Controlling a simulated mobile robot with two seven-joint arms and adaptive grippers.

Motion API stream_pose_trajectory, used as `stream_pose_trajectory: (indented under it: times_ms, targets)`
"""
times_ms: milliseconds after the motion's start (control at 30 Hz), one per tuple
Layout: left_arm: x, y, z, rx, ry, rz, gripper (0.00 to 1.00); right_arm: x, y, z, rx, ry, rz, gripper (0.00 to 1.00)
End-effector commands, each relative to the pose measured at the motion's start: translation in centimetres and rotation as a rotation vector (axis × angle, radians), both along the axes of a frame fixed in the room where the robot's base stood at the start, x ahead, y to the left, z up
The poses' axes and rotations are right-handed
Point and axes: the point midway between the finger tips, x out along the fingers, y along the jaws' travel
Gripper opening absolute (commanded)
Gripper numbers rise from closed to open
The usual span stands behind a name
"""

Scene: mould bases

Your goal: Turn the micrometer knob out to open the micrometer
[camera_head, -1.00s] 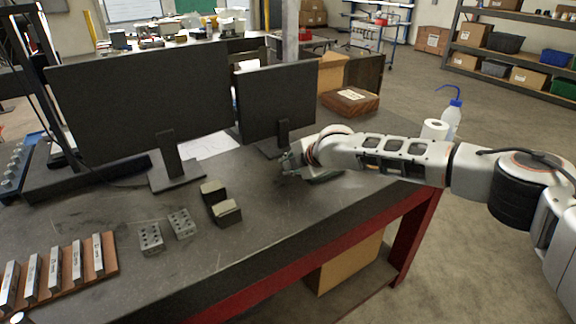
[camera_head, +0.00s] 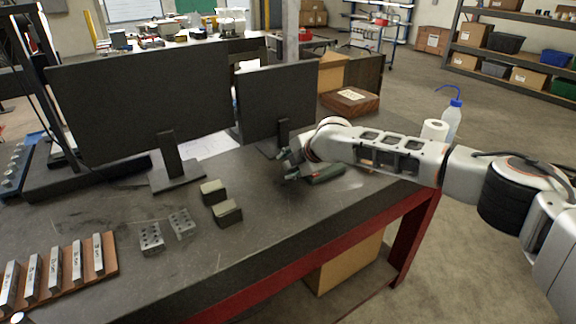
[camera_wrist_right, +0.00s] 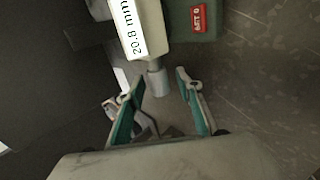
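The micrometer (camera_wrist_right: 142,32) shows in the right wrist view, with a white panel reading 20.8 mm. Its grey cylindrical knob (camera_wrist_right: 158,82) points down in that picture. My right gripper (camera_wrist_right: 157,83) is open, with one finger on each side of the knob. A gap shows between the knob and the right finger; I cannot tell whether the left finger touches it. In the head view my right gripper (camera_head: 290,168) is small, over the bench beside the smaller monitor's stand. The micrometer cannot be made out clearly there. My left gripper is not in view.
A green block (camera_wrist_right: 195,20) with a red label lies beside the micrometer; a green body (camera_head: 326,173) shows under my wrist. Two monitors (camera_head: 145,95) stand behind. Metal blocks (camera_head: 228,212) and a wooden rack (camera_head: 105,268) sit left. The bench's front middle is clear.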

Motion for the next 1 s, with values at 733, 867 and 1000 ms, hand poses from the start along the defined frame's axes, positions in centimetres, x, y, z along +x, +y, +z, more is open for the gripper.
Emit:
stream_pose_trajectory:
  times_ms: [733, 867, 1000]
  targets:
    - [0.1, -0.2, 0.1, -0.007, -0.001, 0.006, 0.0, -3.0, -2.3, 3.7, 0.001, -0.002, 0.001, 0.35]
    - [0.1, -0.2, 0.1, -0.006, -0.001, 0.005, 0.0, -4.4, -3.3, 5.3, 0.001, -0.002, 0.0, 0.35]
    - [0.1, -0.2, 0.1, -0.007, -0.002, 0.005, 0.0, -5.7, -4.2, 6.8, 0.0, -0.002, 0.001, 0.35]
